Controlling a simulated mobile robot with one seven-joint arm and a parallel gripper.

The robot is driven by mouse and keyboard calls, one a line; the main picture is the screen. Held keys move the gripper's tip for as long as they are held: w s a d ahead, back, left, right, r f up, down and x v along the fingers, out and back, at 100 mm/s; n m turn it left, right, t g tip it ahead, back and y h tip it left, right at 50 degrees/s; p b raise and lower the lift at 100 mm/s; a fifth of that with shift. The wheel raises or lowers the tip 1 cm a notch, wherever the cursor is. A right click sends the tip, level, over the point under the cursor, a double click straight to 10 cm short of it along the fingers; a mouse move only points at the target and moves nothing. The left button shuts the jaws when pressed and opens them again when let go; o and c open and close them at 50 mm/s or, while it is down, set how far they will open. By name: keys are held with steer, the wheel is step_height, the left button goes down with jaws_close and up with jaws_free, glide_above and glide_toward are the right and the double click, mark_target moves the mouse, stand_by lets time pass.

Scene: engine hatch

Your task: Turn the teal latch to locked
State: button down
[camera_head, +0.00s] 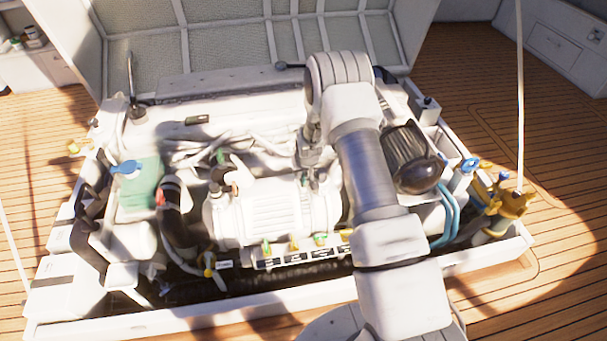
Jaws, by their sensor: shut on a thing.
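My gripper (313,178) points down at the top of the white ribbed engine block (265,212), near the middle of the hatch. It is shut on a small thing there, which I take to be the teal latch. The fingers and the glare hide most of it, so I cannot tell its colour clearly or which way it is turned. My arm reaches in from the lower right and covers part of the engine.
A green tank with a blue cap (140,180) stands at the left. Several small coloured valves line the engine's front. A black ribbed filter (412,160) is close to the right of my arm. Blue hoses and a brass fitting (507,203) are farther right. The raised hatch lid (230,45) stands behind.

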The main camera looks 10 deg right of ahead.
steer(key=c, duration=0.9)
jaws_free()
steer(key=p+v, duration=0.5)
steer(key=v, duration=1.2)
steer(key=shift+r, duration=0.25)
